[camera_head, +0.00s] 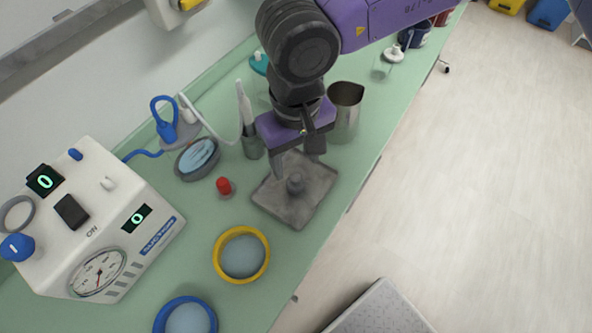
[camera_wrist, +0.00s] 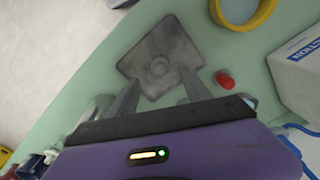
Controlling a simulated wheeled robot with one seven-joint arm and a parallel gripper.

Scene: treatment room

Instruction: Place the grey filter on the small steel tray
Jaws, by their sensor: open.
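The small steel tray (camera_head: 312,208) lies flat on the green counter, and it also shows in the wrist view (camera_wrist: 172,36). The grey filter (camera_head: 295,184) stands on the tray near its middle; in the wrist view it is a small round grey piece (camera_wrist: 159,67). My gripper (camera_head: 296,165) is above the tray's far part, pointing down. Its two fingers are apart in the wrist view (camera_wrist: 160,85), with the filter just beyond the tips and between their lines. I see no contact between fingers and filter.
A red cap (camera_head: 224,186) stands left of the tray. A steel jug (camera_head: 345,108) stands behind it, near the counter edge. Yellow-rimmed (camera_head: 241,254) and blue-rimmed (camera_head: 187,318) dishes are in front. A white suction unit (camera_head: 110,225) fills the left.

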